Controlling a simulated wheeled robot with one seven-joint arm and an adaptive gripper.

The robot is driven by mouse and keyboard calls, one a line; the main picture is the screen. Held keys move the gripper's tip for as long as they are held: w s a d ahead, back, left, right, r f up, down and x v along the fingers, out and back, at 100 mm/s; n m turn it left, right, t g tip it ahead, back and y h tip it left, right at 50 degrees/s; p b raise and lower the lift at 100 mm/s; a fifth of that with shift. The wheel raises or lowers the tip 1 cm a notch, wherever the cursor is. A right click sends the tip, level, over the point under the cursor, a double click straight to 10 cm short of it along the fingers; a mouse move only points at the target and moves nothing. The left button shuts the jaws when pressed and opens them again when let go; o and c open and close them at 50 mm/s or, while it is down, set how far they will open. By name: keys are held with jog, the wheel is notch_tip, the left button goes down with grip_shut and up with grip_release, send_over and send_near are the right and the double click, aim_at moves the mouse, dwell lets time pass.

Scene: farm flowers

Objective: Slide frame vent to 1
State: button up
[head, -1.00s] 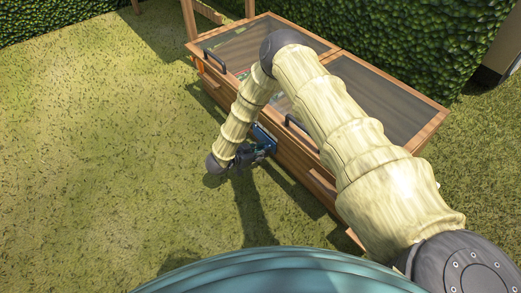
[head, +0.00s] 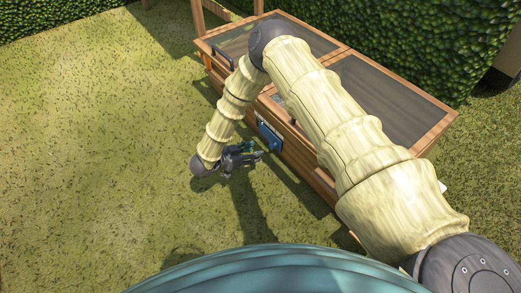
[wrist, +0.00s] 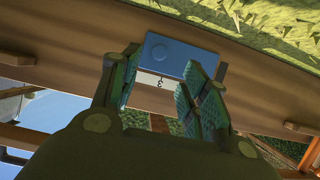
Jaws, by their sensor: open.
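The frame vent is a blue plate (head: 269,136) on the front wooden wall of the cold frame (head: 306,171). In the wrist view the blue plate (wrist: 183,53) has a round raised spot, and a pale strip (wrist: 158,83) with a dark mark like a 3 lies along its edge. My gripper (head: 254,154) is open and empty, a little out from the wall and just below the plate in the head view. In the wrist view the fingers of my gripper (wrist: 168,78) are spread, with the plate between and beyond their tips. The fingers hide part of the plate's surroundings.
The cold frame has two glazed lids (head: 395,105), both lying closed, with a dark handle (head: 222,58) on the far one. A hedge (head: 400,35) stands behind. Open grass (head: 90,140) lies to the left.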

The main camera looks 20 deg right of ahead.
jog(key=shift+v, duration=1.8)
jog(key=s+d+f+n+t+y+p, duration=0.1)
jog(key=s+n+t+y+p, duration=0.1)
jog(key=s+n+y+p, duration=0.4)
jog(key=s+d+f+n+t+y+p, duration=0.1)
jog(key=s+n+y+p, duration=0.2)
jog(key=s, duration=0.5)
jog(key=s+d+r+n+g+y+p, duration=0.1)
jog(key=s+r+n+g+y+p, duration=0.3)
jog(key=s, duration=0.9)
jog(key=s+d+r+n+g, duration=0.1)
jog(key=s+r+n+g, duration=0.3)
jog(key=s, duration=0.9)
notch_tip(320, 180, up, 38)
jog(key=m+t+p, duration=0.1)
jog(key=m+p, duration=0.1)
jog(key=p, duration=3.5)
jog(key=shift+w+t, duration=0.3)
jog(key=shift+f, duration=0.15)
